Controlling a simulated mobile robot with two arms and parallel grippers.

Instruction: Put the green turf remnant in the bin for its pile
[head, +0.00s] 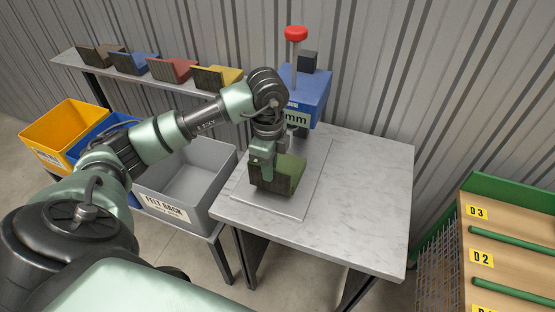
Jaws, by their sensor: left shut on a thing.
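The green turf remnant (291,170) shows a green face and a dark face, and stands bent or tilted at the grey plate on the table. My left gripper (265,168) is shut on it from above; I cannot tell if the remnant touches the plate. The grey bin (215,205) labelled "FELT BACK" stands just left of the table. A blue bin (83,142), partly hidden by my left arm, and a yellow bin (52,125) stand farther left. The labels on these two are not readable. My right gripper is out of view.
A blue press-like device (309,88) with a red knob (296,33) stands at the table's back, behind the remnant. The table's right side (371,190) is clear. A shelf (74,62) behind the bins carries several turf samples. A rack (510,235) labelled D2 and D3 is at right.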

